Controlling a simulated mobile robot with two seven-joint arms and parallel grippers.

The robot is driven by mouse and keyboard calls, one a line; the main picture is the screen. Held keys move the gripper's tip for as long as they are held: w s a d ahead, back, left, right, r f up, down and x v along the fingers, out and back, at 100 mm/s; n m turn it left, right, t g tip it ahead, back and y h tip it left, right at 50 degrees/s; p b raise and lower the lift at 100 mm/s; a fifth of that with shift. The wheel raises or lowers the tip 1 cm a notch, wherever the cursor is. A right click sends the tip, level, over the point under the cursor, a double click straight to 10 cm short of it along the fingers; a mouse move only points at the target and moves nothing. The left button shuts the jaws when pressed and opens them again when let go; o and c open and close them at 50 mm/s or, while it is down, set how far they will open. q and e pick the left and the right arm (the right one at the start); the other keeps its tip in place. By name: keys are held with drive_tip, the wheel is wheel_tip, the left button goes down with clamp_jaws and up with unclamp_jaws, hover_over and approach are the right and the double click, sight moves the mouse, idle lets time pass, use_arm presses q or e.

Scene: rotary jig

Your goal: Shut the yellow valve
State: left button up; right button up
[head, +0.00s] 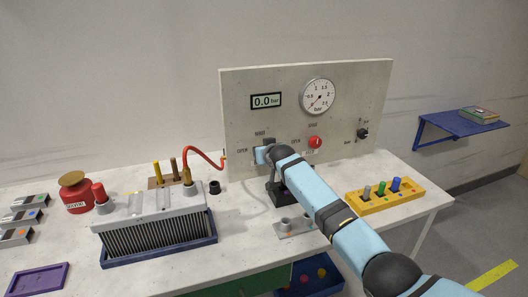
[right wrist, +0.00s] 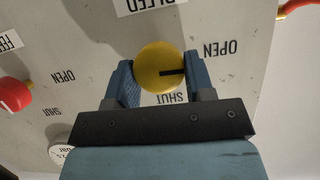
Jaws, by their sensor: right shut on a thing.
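The yellow valve (right wrist: 152,62) is a round knob on the grey panel in the right wrist view. Its black pointer line points right, towards the word OPEN; the word SHUT is below the knob, partly covered by my gripper. My right gripper (right wrist: 160,78) is shut on the knob, one blue finger on each side. In the head view my right gripper (head: 263,153) is against the panel's lower left part and hides the knob. My left gripper is not in view.
The panel (head: 360,85) carries a 0.0 bar display (head: 266,101), a round gauge (head: 318,96), a red knob (head: 315,142) and a black knob (head: 363,134). A finned block (head: 150,225) and a yellow peg tray (head: 385,203) stand on the bench.

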drive_tip(key=shift+d+f+m+y, duration=0.1)
drive_tip(key=shift+f+m+y, duration=0.05)
drive_tip(key=shift+m+y, duration=0.7)
drive_tip(key=shift+m+y+b, duration=0.65)
drive_tip(key=shift+m+b, duration=0.3)
drive_tip(key=shift+m, duration=0.4)
drive_tip(key=shift+d, duration=0.1)
drive_tip(key=o, duration=0.9)
drive_tip(key=p+v, duration=0.2)
drive_tip(key=v, duration=1.1)
drive_tip(key=shift+s+d+r, duration=0.2)
drive_tip(key=shift+d+r, duration=0.1)
